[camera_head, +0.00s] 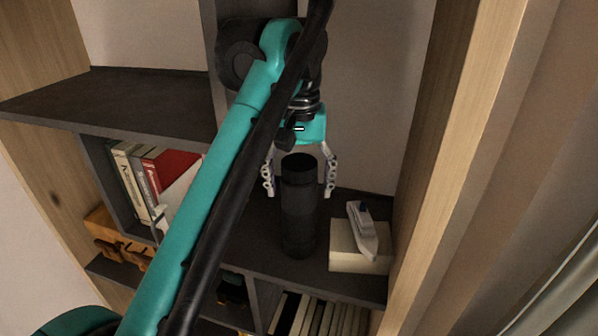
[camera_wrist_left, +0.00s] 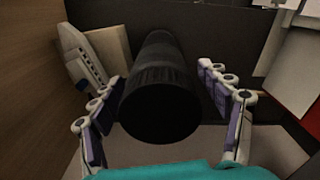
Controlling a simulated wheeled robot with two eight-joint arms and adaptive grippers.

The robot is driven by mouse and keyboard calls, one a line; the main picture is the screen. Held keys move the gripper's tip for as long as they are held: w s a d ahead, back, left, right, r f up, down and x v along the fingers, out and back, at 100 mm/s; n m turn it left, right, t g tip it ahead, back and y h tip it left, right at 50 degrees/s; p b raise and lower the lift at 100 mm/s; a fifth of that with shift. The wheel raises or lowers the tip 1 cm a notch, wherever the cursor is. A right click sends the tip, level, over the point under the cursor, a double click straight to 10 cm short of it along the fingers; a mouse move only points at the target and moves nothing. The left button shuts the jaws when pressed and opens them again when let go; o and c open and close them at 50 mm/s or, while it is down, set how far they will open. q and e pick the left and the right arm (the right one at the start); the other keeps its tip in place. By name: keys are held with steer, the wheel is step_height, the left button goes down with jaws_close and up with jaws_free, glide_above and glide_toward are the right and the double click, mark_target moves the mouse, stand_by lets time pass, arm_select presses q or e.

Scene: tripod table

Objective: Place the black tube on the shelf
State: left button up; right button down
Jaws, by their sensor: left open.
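The black tube (camera_head: 299,212) stands upright on a dark shelf board (camera_head: 262,235) in the head view. My left gripper (camera_head: 298,190) is above and behind it, with its fingers spread to either side of the tube's upper part. The fingers are open, and I see a gap between them and the tube. In the left wrist view the tube (camera_wrist_left: 160,90) lies between the two open fingers (camera_wrist_left: 165,115), its round end facing the camera. My right gripper is not in view.
Books (camera_head: 150,180) fill a compartment at left, and more books (camera_head: 315,315) stand below. The upper left shelf (camera_head: 110,100) is bare. A wooden side panel (camera_head: 465,130) bounds the right.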

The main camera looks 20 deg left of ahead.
mark_target(299, 163)
arm_select(q)
steer(key=shift+r, duration=3.45)
